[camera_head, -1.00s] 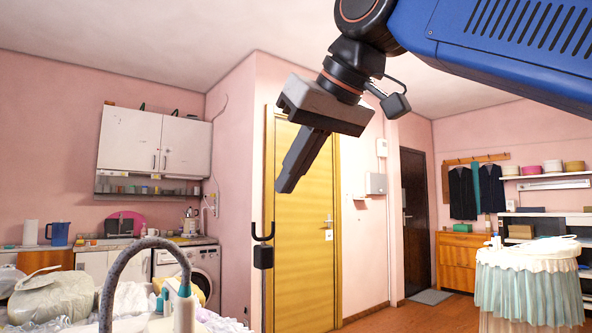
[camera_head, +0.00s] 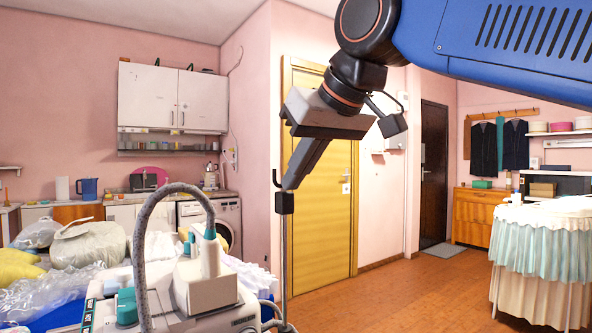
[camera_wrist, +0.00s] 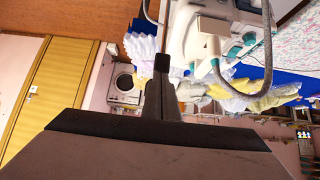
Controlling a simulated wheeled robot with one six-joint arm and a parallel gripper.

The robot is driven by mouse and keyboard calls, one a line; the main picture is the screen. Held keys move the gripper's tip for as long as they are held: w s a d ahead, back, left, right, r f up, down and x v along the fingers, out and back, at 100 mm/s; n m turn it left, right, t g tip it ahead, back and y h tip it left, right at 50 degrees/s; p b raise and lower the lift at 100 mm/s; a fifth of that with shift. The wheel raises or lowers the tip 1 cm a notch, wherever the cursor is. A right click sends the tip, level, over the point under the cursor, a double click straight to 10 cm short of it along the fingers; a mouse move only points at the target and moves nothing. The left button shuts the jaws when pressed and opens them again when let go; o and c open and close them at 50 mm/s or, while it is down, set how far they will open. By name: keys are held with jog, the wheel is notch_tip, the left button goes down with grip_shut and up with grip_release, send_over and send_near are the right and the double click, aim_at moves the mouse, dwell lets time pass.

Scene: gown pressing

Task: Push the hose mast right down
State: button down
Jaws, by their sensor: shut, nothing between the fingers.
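The hose mast (camera_head: 284,245) is a thin dark upright pole with a black block and a small hook-shaped fork at its top. It stands in front of the yellow door in the head view. My gripper (camera_head: 290,183) is shut and empty, pointing down and left. Its fingertips overlap the fork and hide part of it, just above the block; I cannot tell whether they touch. In the wrist view the shut fingers (camera_wrist: 162,65) point away from me, and a short dark rod shows by their tip.
A white steam unit (camera_head: 215,320) with an arching grey hose (camera_head: 150,215) stands at the lower left, beside plastic-wrapped bundles (camera_head: 90,245). A skirted table (camera_head: 545,250) stands at the right. The wooden floor (camera_head: 410,290) between is clear.

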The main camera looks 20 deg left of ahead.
jog(key=shift+f, duration=0.1)
send_near(285, 270)
notch_tip(285, 270, down, 10)
jog(key=w+a, duration=0.3)
